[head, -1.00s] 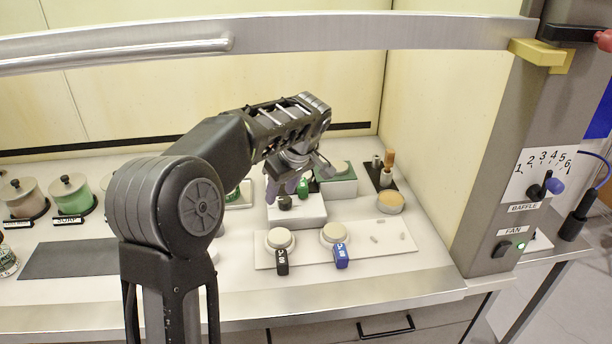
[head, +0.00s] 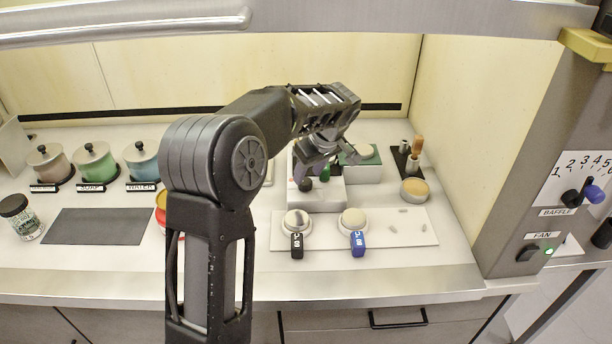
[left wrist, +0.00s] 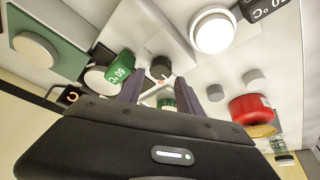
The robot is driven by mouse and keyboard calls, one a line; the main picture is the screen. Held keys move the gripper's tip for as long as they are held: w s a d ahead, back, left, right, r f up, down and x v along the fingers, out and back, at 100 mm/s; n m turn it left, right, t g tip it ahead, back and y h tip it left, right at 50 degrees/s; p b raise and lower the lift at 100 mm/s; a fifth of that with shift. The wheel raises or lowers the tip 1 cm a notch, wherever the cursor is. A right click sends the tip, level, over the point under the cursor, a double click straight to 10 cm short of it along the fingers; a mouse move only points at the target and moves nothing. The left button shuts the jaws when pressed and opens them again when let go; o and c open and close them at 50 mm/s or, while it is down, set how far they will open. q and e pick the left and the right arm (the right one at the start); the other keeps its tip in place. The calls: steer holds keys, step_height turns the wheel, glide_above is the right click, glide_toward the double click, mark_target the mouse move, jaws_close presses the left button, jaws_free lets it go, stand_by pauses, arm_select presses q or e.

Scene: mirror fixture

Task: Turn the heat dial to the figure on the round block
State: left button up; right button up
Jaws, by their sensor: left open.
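My left gripper (head: 309,170) is open over the front of a white box (head: 322,199). A small dark round knob, which looks like the heat dial (head: 306,185), is on this box just below the fingertips. My right gripper is not in view.
Two pale round blocks, with a black tag (head: 297,246) and a blue tag (head: 358,243), lie on a white board (head: 405,236) in front. Pots (head: 94,163) line the left; the dark mat (head: 98,227) is bare.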

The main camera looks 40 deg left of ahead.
mark_target(305, 181)
arm_select(q)
steer(key=shift+x, duration=1.65)
steer(key=shift+c, duration=0.3)
jaws_close()
